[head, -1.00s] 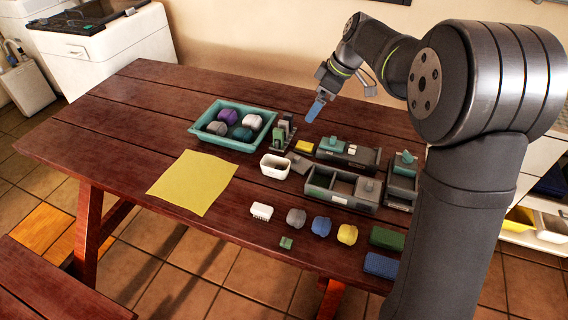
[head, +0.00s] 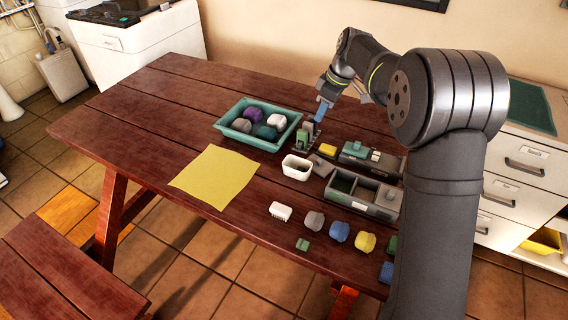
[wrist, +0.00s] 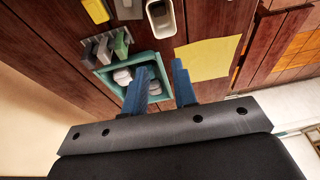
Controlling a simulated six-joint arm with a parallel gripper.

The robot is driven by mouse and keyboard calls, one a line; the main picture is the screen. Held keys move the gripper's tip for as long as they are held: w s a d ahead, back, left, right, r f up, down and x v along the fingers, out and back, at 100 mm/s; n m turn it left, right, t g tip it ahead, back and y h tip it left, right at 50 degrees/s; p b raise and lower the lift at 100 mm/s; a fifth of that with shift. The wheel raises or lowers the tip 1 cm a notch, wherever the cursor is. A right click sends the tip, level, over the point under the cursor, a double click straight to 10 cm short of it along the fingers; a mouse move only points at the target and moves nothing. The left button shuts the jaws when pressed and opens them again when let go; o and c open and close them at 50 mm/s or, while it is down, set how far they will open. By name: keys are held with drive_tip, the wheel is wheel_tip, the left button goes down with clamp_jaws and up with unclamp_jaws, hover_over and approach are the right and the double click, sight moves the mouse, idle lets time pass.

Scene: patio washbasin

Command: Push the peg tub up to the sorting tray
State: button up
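The white open tub (head: 297,174), which I take as the peg tub, stands upright on the wooden table. It also shows at the top of the wrist view (wrist: 173,26). The teal tray (head: 248,141), likely the sorting tray, lies to its upper left with several rolled bundles inside. A small strip of table separates the two. The teal tray also shows in the wrist view (wrist: 167,56), partly hidden by a finger. My gripper (head: 322,112) is above the table near the tray's right end, apart from the tub. In the wrist view its blue fingers (wrist: 162,85) are apart and empty.
A small upright rack (head: 308,136) stands between tray and gripper. A grey compartment box (head: 362,196) and a yellow block (head: 328,149) are right of the tub. Several small bundles (head: 340,231) lie near the front edge. A yellow cloth (head: 215,177) lies left; the table beyond is clear.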

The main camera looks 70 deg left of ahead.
sight(299, 168)
drive_tip(key=shift+t+h, duration=0.4)
drive_tip(key=shift+h, duration=0.1)
drive_tip(key=s+a+f, duration=0.2)
drive_tip(key=f, duration=0.1)
drive_tip(key=s+a+f, duration=0.3)
drive_tip(key=shift+a, duration=0.1)
clamp_jaws()
drive_tip(key=s+a+f+t+h, duration=0.1)
drive_tip(key=s+a+f+t, duration=0.1)
drive_tip(key=s+a+f, duration=0.5)
drive_tip(key=f, duration=0.3)
drive_tip(key=s+d+f, duration=0.1)
drive_tip(key=f, duration=0.3)
drive_tip(key=d+f, duration=0.1)
drive_tip(key=f, duration=0.3)
drive_tip(key=shift+s+f, duration=0.15)
drive_tip(key=shift+f, duration=0.1)
drive_tip(key=shift+w+d+f, duration=0.15)
drive_tip(key=shift+w+d, duration=0.4)
drive_tip(key=shift+w, duration=0.15)
drive_tip(key=shift+w+d, duration=0.75)
drive_tip(key=shift+d, duration=0.05)
drive_tip(key=w+d, duration=0.5)
drive_tip(key=shift+f, duration=0.1)
